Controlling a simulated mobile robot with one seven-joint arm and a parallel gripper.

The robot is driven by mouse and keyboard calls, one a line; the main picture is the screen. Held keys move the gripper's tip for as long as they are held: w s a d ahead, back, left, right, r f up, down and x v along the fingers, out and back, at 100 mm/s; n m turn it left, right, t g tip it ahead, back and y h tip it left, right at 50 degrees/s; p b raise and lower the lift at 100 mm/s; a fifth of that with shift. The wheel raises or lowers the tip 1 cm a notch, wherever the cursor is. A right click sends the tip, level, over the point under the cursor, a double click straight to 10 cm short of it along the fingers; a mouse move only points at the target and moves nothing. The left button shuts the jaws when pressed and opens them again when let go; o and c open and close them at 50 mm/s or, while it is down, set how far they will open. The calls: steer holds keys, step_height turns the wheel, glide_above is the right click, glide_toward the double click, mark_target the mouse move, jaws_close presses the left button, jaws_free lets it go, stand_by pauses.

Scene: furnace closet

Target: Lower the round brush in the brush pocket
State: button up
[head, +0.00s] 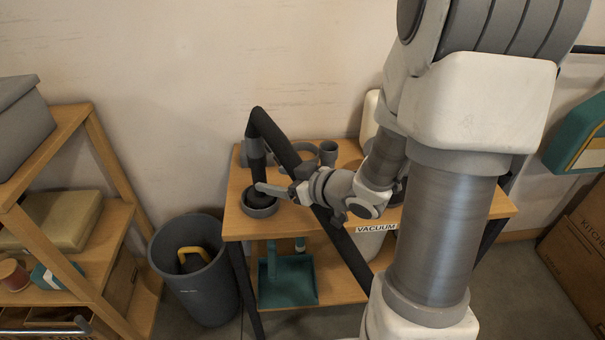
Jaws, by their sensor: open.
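A round grey pocket (259,209) sits at the left front of the wooden table (290,222). A dark upright piece with a grey collar, which looks like the round brush (257,165), stands with its lower end inside the pocket's rim as seen from here. Whether it rests on the bottom is hidden. My gripper (268,189) reaches in from the right, its fingers open beside the dark piece, just above the pocket. One finger shows in front; the other is mostly hidden, and contact cannot be told.
A black bent tube (272,135) runs from the upright piece down past the table front. Grey holders, including a cup (328,152), stand behind my gripper. A grey bin (197,275) stands left of the table, beside wooden shelves (105,245). A teal dustpan (288,282) is below.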

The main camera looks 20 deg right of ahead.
steer(key=b+v, duration=0.5)
steer(key=v, duration=0.3)
steer(key=shift+b, duration=0.4)
steer(key=shift+r, duration=0.1)
